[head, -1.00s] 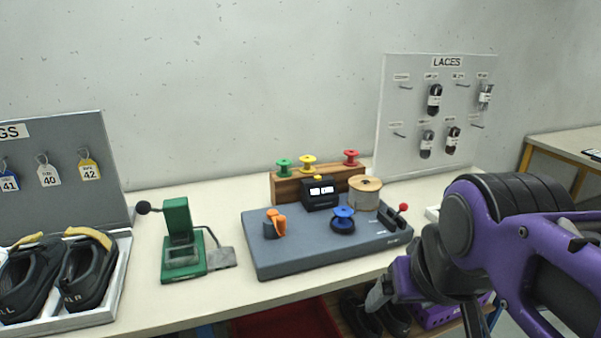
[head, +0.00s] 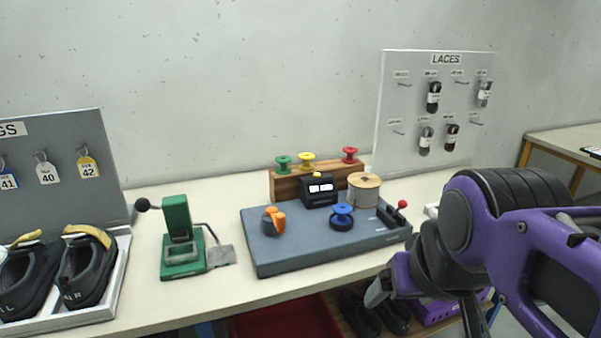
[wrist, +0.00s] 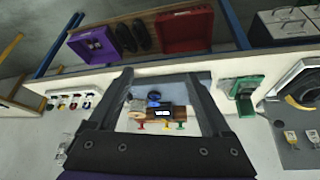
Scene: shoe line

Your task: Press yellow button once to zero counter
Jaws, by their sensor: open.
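The black counter (head: 319,190) with a lit white display stands on the grey base (head: 283,252), in front of the wooden spool rack. Its small yellow button (head: 317,175) shows on top. In the wrist view the counter (wrist: 164,113) appears small and upside down between my fingers; I cannot make out its button there. My gripper (head: 375,292) is at the table's front edge, to the right of and nearer than the counter, apart from it. In the wrist view its two fingers (wrist: 157,75) are spread wide with nothing between them.
Green, yellow and red spools sit on the wooden rack (head: 285,187). A green press (head: 180,240) stands left. Shoes (head: 87,268) lie in a tray.

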